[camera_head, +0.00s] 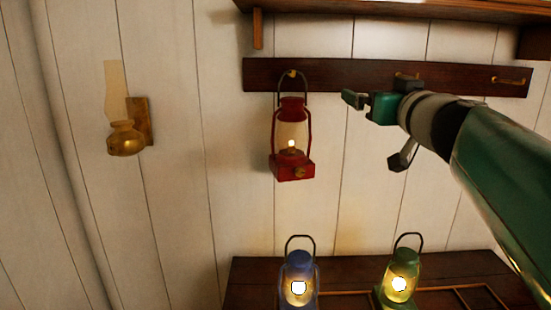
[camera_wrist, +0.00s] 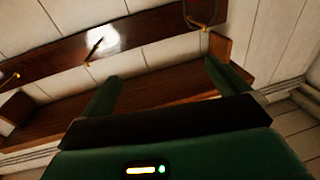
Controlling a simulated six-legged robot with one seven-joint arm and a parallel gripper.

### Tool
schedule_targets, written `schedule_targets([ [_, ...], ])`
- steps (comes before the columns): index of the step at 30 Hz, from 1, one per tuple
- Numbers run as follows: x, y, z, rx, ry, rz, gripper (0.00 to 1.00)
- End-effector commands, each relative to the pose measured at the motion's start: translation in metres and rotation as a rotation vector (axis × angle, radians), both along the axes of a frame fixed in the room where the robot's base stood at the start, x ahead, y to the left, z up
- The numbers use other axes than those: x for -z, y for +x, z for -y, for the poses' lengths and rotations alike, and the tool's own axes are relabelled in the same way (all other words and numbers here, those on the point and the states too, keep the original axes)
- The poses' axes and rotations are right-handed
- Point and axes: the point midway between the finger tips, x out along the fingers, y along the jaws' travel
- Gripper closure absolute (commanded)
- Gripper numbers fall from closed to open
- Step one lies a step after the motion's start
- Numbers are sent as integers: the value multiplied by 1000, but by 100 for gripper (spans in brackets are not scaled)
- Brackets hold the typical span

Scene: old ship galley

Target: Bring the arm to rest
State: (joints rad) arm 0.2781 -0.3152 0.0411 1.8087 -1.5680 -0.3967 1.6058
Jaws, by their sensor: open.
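My gripper (camera_head: 357,100) is in front of the dark wooden hook rail (camera_head: 340,78), to the right of the red lantern. Its two fingers are apart with nothing between them, as the wrist view (camera_wrist: 160,75) also shows. The red lantern (camera_head: 292,168) hangs by its wire handle from the left hook and is lit. My gripper does not touch it. In the wrist view, part of a wire handle (camera_wrist: 213,20) shows at a hook at the top.
A lit blue lantern (camera_head: 299,270) and a lit green lantern (camera_head: 399,272) stand on the dark wooden surface (camera_head: 265,268) below. A brass wall lamp (camera_head: 126,140) is at left. A wooden shelf (camera_head: 400,8) is above the rail. The right hook (camera_head: 510,80) is empty.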

Motion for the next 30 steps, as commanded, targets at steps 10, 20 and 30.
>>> schedule_targets([
  [10,42,-32,29,270,21,-27,0],
  [20,217,-123,38,474,-11,-560,0],
  [30,355,-232,-28,194,-81,-1096,0],
])
